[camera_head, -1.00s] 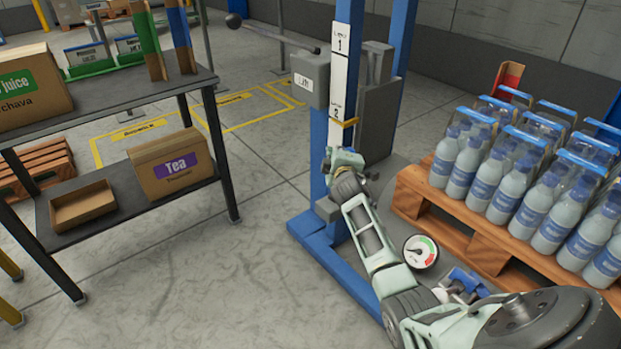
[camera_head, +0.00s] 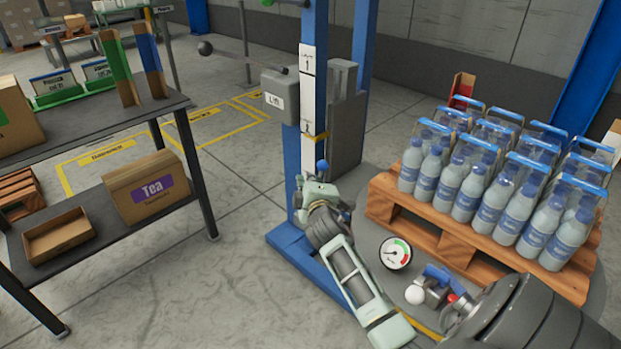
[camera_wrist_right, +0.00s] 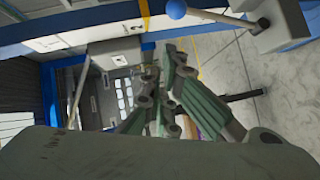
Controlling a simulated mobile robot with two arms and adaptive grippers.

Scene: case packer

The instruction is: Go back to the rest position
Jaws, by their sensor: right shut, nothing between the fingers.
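My right gripper (camera_head: 312,186) is in front of the blue lift mast (camera_head: 304,110), beside its lower part. In the right wrist view the fingers (camera_wrist_right: 170,103) are shut with nothing between them. A lever with a blue ball knob (camera_head: 322,165) shows just above the gripper in the head view. The knob also shows at the top of the wrist view (camera_wrist_right: 176,9), apart from the fingers. My left gripper is not in view.
A pallet (camera_head: 400,212) of bottle packs (camera_head: 470,185) stands close on the right, with a gauge (camera_head: 395,253) in front. A grey box (camera_head: 288,95) is on the mast. A shelf (camera_head: 110,125) with a Tea box (camera_head: 150,188) stands left. Floor between shelf and mast is clear.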

